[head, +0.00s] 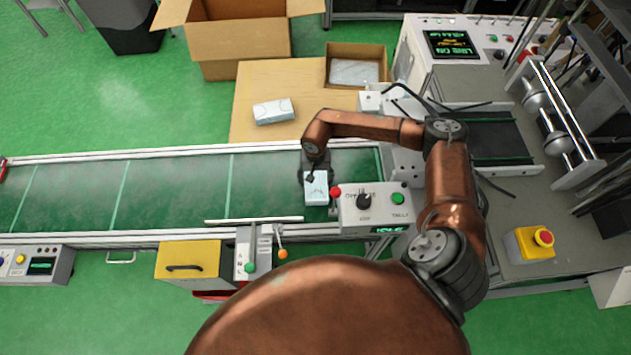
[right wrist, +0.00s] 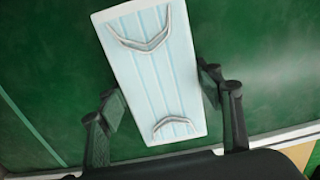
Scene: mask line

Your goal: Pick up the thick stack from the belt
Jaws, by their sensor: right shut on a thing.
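The thick stack of light blue masks (head: 316,188) is at the right end of the green belt (head: 262,184) in the head view. My right gripper (head: 315,176) is over its far part, shut on it. In the right wrist view the stack (right wrist: 150,70) lies between the two fingers of my right gripper (right wrist: 162,108), with its white ear loops on top. The stack looks to be at or just above the belt; the height cannot be told. My left gripper is not in view.
A control box (head: 375,207) with red and green buttons stands close to the right of the stack. Behind the belt, a cardboard-coloured table (head: 250,96) bears a white-blue pack (head: 273,111) and a small open box (head: 357,50). The belt to the left is clear.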

